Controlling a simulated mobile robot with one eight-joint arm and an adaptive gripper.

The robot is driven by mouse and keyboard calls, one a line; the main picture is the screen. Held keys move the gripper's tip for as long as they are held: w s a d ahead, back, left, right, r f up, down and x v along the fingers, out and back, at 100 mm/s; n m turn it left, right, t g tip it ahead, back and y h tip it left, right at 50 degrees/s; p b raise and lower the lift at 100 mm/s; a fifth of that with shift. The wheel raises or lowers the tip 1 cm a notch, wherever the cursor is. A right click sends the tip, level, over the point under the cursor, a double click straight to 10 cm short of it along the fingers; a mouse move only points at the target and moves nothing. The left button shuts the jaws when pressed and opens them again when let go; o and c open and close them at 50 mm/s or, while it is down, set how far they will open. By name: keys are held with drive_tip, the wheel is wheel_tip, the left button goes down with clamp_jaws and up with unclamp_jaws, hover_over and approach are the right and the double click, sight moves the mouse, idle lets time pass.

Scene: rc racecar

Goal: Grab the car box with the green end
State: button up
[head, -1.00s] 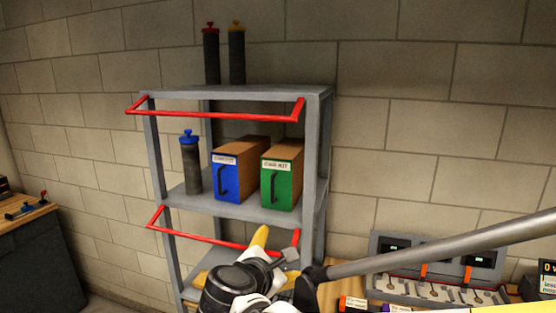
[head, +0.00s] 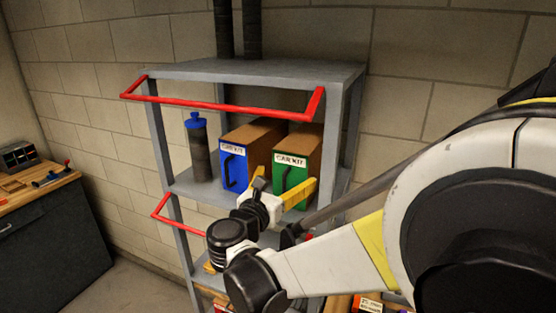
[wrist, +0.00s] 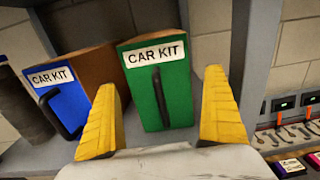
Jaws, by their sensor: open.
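The car box with the green end (head: 291,178) stands upright on the grey shelf, with a white "CAR KIT" label and a black handle. In the wrist view its green end (wrist: 160,95) sits between my two yellow fingers, a little beyond them. My gripper (head: 284,184) is open and empty in front of this box, and the fingers hide parts of its end. The box with the blue end (head: 233,167) stands to the left of the green one; it also shows in the wrist view (wrist: 62,103).
A dark bottle with a blue cap (head: 199,150) stands left of the boxes. A red rail (head: 230,112) runs across the front above them, and a lower red rail (head: 176,220) is below. The grey rack post (head: 333,150) is close on the right.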

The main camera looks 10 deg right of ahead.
sight(292, 168)
drive_tip(key=x, duration=0.5)
drive_tip(key=shift+w+f, duration=0.1)
drive_tip(key=shift+w, duration=0.15)
drive_tip(key=shift+s, duration=0.1)
drive_tip(key=c, duration=1.2)
